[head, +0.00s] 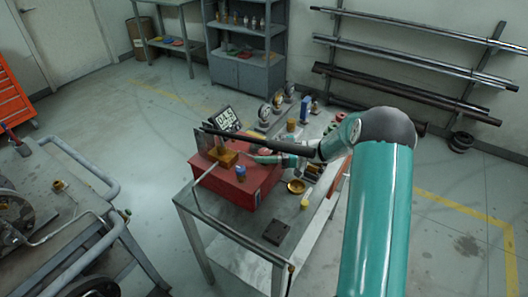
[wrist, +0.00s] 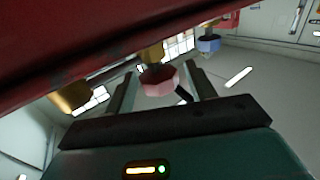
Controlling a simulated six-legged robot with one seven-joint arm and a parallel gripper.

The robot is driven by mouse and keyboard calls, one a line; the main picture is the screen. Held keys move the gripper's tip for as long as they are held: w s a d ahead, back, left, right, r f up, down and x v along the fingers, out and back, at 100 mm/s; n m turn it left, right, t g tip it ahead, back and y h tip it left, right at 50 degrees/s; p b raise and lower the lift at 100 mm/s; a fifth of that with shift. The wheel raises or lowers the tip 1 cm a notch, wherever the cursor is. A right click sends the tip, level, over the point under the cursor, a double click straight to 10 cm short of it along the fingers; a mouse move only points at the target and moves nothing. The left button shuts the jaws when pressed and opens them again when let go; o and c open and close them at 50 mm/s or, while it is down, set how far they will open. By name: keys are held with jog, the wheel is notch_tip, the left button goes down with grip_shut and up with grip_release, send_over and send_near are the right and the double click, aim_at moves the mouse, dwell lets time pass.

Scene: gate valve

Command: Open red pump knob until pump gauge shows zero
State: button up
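The red pump box (head: 238,187) stands on the metal table, with a brass block (head: 224,158) on top. In the wrist view the faded red knob (wrist: 159,80) sits below a brass fitting (wrist: 152,53). My gripper (wrist: 160,88) has its two fingers apart, one on each side of the knob. Gaps show between knob and fingers; I cannot tell how deep the knob lies between them. In the head view my gripper (head: 262,158) is at the box's right side, and I cannot make out the knob there. I cannot tell which dial is the pump gauge or read it.
A black-and-white panel (head: 228,117) and round dials (head: 264,112) stand behind the box. A brass dish (head: 296,186) and a dark block (head: 276,231) lie on the table (head: 240,228). A long dark bar (head: 262,142) crosses above the box. A cart (head: 75,215) stands left.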

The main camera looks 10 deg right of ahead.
jog(key=shift+d, duration=0.15)
jog(key=v, duration=1.3)
jog(key=shift+s+d, duration=0.2)
jog(key=shift+d, duration=0.1)
